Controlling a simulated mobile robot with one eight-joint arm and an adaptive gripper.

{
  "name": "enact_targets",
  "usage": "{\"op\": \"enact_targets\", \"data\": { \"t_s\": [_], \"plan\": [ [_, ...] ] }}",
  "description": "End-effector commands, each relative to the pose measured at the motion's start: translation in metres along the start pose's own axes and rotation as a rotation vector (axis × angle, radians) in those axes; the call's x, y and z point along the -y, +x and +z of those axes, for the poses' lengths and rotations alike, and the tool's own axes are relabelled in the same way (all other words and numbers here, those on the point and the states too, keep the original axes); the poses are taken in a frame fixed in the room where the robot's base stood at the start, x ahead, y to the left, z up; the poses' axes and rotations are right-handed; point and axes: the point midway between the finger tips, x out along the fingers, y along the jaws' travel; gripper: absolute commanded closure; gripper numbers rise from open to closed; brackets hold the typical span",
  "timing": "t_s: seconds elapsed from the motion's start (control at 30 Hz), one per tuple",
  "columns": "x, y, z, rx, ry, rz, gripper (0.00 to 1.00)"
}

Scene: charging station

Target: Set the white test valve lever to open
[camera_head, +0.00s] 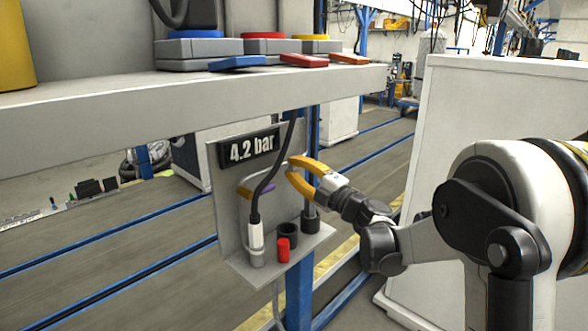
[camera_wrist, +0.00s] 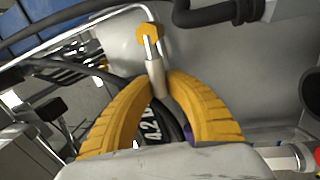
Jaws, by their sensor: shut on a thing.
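My gripper (camera_head: 293,168) has yellow fingers and is in front of the right part of the grey valve panel (camera_head: 222,182), below the "4.2 bar" display (camera_head: 247,148). In the wrist view the fingertips (camera_wrist: 159,84) close around the lower end of a pale white lever (camera_wrist: 156,70). In the head view I cannot make out the lever clearly behind the fingers. I cannot tell its exact setting.
A black cable with a white plug (camera_head: 256,236) hangs in front of the panel. A red piece (camera_head: 283,250) and a dark cup (camera_head: 288,234) are on the panel's lower shelf. A grey table edge (camera_head: 190,103) overhangs the panel. A white cabinet (camera_head: 480,100) stands to the right.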

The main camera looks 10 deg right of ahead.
Motion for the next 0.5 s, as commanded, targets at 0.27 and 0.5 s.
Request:
{"op": "enact_targets", "data": {
  "t_s": [0.27,0.5],
  "plan": [
    [0.0061,-0.0015,0.0006,-0.018,-0.088,0.0,1.0],
    [0.007,-0.0017,0.0008,-0.021,-0.109,-0.001,1.0]
  ]
}}
